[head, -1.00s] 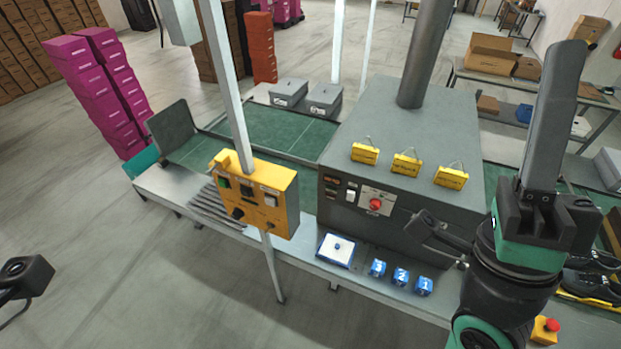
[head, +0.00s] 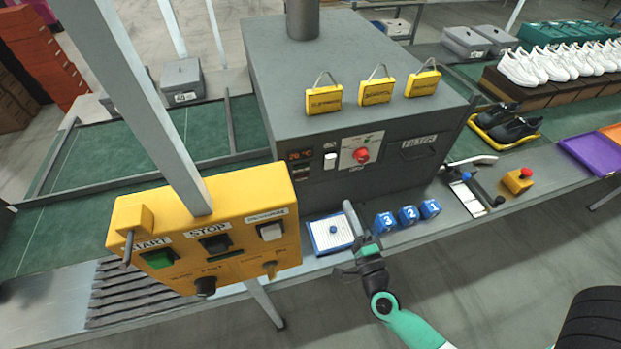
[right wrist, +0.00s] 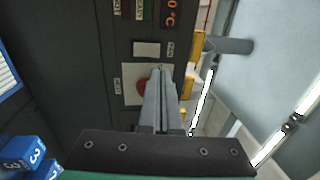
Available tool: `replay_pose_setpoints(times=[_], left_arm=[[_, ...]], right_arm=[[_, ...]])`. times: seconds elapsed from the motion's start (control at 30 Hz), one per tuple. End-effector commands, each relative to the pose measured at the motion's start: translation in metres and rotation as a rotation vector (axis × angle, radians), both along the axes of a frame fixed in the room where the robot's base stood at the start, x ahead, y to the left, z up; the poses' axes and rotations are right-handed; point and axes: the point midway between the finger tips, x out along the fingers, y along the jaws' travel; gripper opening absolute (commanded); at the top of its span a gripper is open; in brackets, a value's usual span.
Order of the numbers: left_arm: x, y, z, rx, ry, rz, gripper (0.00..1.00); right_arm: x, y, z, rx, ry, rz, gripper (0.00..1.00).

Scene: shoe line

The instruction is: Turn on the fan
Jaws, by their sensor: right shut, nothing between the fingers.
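A dark grey machine box (head: 300,110) has a front panel with a white rocker switch (head: 330,161) and a red rotary knob (head: 362,155). In the right wrist view the white switch (right wrist: 146,49) has a small label beside it, too small to read surely; the red knob (right wrist: 142,87) is partly hidden by my fingers. My right gripper (head: 350,212) is shut and empty, in front of the panel and below the switch in the head view. In the right wrist view its fingertips (right wrist: 161,72) point at the panel, apparently without touching the switch. My left gripper is not in view.
A yellow START/STOP control box (head: 215,240) on a post stands at the left. A white-blue tray (head: 331,233) and blue numbered blocks (head: 408,215) lie on the bench by my gripper. A red emergency button (head: 525,172) is farther right. Yellow tags (head: 376,92) stand on the machine.

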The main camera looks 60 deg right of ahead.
Motion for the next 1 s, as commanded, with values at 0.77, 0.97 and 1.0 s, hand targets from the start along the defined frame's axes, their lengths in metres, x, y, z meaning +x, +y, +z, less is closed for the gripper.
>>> replay_pose_setpoints(times=[0.77,0.97,1.0], left_arm=[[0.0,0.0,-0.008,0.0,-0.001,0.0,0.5],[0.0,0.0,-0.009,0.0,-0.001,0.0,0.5],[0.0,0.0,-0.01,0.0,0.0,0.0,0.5]], right_arm=[[0.03,-0.033,0.0,-0.002,0.0,-0.014,0.0],[0.063,-0.062,0.007,-0.002,0.001,-0.013,0.0],[0.069,-0.067,0.009,-0.002,0.001,-0.013,0.0]])
